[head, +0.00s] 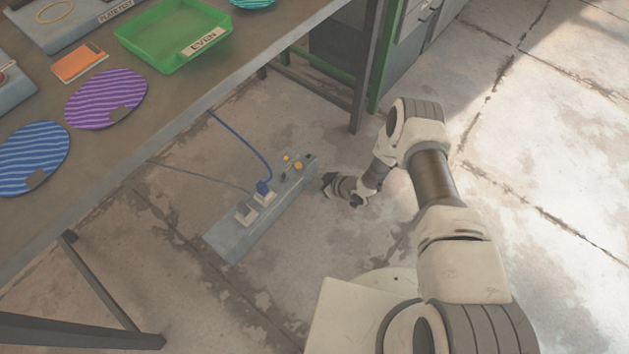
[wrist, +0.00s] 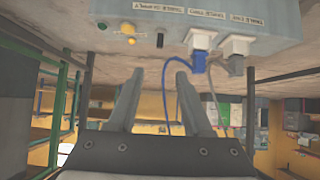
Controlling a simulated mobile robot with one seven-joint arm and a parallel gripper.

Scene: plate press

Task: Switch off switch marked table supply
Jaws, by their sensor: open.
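A long grey supply box (head: 240,228) lies on the floor beside the table. In the wrist view its face (wrist: 275,32) carries a yellow knob (wrist: 129,28), a small yellow piece below it, a narrow dark switch-like part (wrist: 160,40) and two sockets with plugs. Small labels (wrist: 158,8) run above these; I cannot read them surely, so which part is the table supply switch is unclear. An orange light (head: 286,157) shows at the box's far end. My gripper (head: 332,184) is low, right of that end. Its fingers (wrist: 160,72) are open, empty and apart from the box.
A blue plug (wrist: 199,62) and a grey plug (wrist: 236,65) sit in the sockets, with cables hanging near my right finger. The table (head: 160,138) stands left, bearing striped plates and a green tray (head: 150,45).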

